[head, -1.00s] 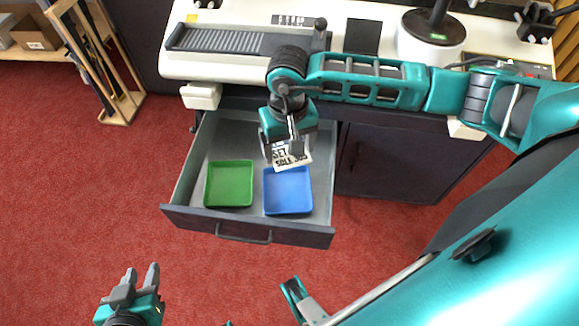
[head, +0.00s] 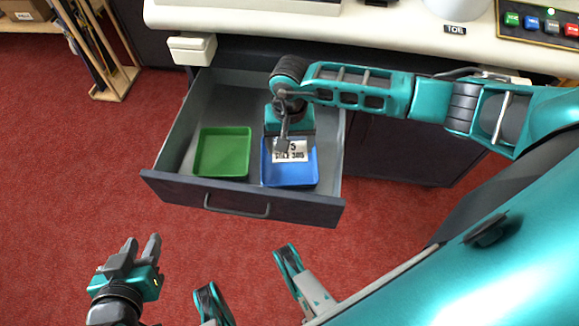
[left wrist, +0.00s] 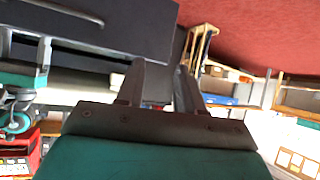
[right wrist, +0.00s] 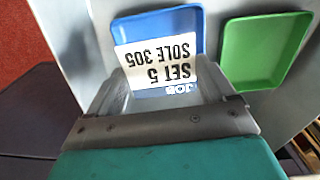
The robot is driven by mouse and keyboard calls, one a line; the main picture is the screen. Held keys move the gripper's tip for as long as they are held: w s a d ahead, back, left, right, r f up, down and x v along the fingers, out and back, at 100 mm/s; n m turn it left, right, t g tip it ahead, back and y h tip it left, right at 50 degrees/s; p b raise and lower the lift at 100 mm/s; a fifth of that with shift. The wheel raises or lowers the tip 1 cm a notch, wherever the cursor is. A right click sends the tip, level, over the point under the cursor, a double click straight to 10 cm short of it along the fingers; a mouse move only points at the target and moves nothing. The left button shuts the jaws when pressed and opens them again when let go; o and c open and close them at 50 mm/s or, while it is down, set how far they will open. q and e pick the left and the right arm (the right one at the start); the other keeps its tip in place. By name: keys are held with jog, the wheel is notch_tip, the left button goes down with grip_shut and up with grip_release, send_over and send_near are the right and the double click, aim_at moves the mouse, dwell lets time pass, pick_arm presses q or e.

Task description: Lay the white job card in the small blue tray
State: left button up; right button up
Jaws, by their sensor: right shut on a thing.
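The white job card (head: 291,150) has black print and is in my right gripper (head: 283,147), over the small blue tray (head: 290,177). In the right wrist view the card (right wrist: 160,60) sticks out from between the fingers of the right gripper (right wrist: 165,92), in front of the blue tray (right wrist: 190,20). I cannot tell whether the card touches the tray floor. My left gripper (head: 143,248) is empty and open over the red floor, away from the drawer; its two fingers stand apart in the left wrist view (left wrist: 160,85).
The open grey drawer (head: 180,150) holds the blue tray and, to its left, a green tray (head: 222,152). The bench top (head: 380,30) is above the drawer, with a button panel (head: 540,22) at right. Red carpet is clear at left.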

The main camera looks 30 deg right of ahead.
jog(key=b, duration=0.2)
send_over(290, 174)
notch_tip(290, 174, down, 6)
jog(key=shift+f, duration=0.1)
jog(key=shift+w+f, duration=0.1)
jog(key=shift+f, duration=0.35)
notch_tip(290, 174, down, 4)
jog(key=shift+f+b, duration=0.1)
jog(key=shift+b, duration=0.6)
pick_arm(q)
jog(key=shift+w+d+f+h, duration=0.3)
jog(key=shift+d+f, duration=0.35)
pick_arm(e)
jog(key=shift+f, duration=0.2)
